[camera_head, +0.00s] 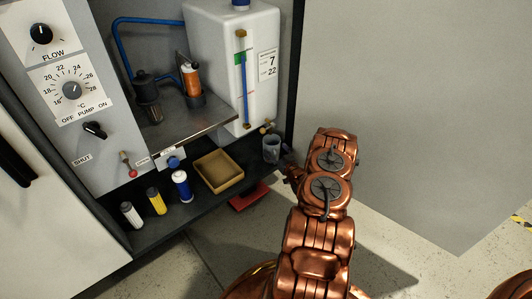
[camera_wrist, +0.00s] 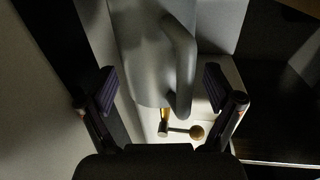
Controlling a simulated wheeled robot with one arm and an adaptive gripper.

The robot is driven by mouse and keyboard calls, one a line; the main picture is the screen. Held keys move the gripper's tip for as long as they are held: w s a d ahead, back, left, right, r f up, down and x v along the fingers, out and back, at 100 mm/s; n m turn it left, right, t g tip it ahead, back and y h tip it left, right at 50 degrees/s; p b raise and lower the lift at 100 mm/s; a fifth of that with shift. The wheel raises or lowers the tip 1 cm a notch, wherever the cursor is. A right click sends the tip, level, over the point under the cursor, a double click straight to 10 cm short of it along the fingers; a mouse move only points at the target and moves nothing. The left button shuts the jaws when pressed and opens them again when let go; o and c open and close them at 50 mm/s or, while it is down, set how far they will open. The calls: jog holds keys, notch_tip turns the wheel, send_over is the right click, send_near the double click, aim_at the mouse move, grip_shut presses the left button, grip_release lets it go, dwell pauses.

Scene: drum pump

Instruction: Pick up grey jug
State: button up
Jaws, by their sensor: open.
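The grey jug (camera_head: 271,148) stands on the dark shelf at its right end in the head view, under the front of the white tank. In the wrist view the jug (camera_wrist: 145,60) fills the upper middle, with its handle (camera_wrist: 183,65) on the right side. My gripper (camera_wrist: 160,90) is open, one finger on each side of the jug and its handle, with visible gaps. In the head view my copper arm reaches to just right of the jug, and the gripper tips (camera_head: 290,170) are small and hard to make out there.
The white tank (camera_head: 258,75) has a brass tap (camera_wrist: 182,131) low at its front, close to the jug. A tan tray (camera_head: 219,187) and several bottles (camera_head: 181,185) stand left of the jug. A red object (camera_head: 248,197) lies below the shelf edge. A grey wall panel (camera_head: 400,100) is at right.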

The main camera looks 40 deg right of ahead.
jog(key=shift+w+d+f, duration=0.1)
jog(key=shift+w+d, duration=0.15)
jog(key=shift+w, duration=0.2)
jog(key=shift+w+d, duration=0.15)
jog(key=shift+w, duration=0.2)
jog(key=shift+c, duration=1.4)
jog(key=c, duration=1.2)
jog(key=shift+c, duration=0.3)
jog(key=shift+r, duration=0.25)
